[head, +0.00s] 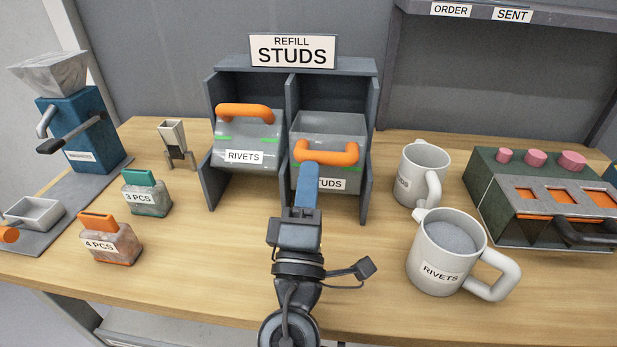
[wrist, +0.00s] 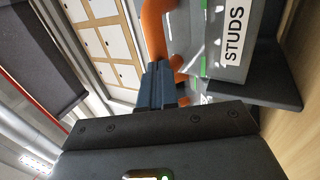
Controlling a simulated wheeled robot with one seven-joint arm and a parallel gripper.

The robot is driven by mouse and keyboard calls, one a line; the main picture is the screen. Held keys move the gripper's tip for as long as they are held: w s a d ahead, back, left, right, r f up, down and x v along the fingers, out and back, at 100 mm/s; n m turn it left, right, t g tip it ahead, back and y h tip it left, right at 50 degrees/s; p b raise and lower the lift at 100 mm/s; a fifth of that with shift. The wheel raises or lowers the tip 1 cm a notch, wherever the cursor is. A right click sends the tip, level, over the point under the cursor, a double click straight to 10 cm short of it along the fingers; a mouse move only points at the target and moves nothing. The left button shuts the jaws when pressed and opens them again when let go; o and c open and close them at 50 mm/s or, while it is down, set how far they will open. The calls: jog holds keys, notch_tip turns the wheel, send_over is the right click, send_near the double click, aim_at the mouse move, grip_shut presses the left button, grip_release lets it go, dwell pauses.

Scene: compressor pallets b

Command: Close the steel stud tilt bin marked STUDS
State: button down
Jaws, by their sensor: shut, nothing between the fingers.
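The steel STUDS tilt bin (head: 341,125) sits in the right half of a dark grey cabinet (head: 373,150). Its front is tilted outward and its open top shows in the head view. It has an orange handle (head: 343,154), which also shows in the wrist view (wrist: 155,32) beside the white STUDS label (wrist: 234,38). My gripper (head: 308,168) is shut with its blue fingers at the left part of the handle. In the wrist view the fingertips (wrist: 162,75) are close against the handle; I cannot tell whether they touch. My gripper partly hides the label in the head view.
The RIVETS bin (head: 246,140) is in the left half of the cabinet. Two mugs, one behind (head: 413,170) and one labelled RIVETS (head: 437,270), stand to the right. Two small tagged blocks (head: 148,208) (head: 112,256) stand left. Wooden bench shows between them.

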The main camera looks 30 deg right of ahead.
aim_at(311, 154)
jog(key=r+p, duration=0.1)
jog(key=w+d+r+g+y+p, duration=0.1)
jog(key=p, duration=0.1)
jog(key=r+g+p, duration=0.1)
jog(key=p, duration=0.1)
jog(key=shift+w+d+r, duration=0.15)
jog(key=shift+w+r, duration=0.1)
jog(key=shift+w, duration=0.1)
jog(key=w+d+r, duration=0.1)
jog(key=w, duration=0.1)
jog(key=w+d+r, duration=0.2)
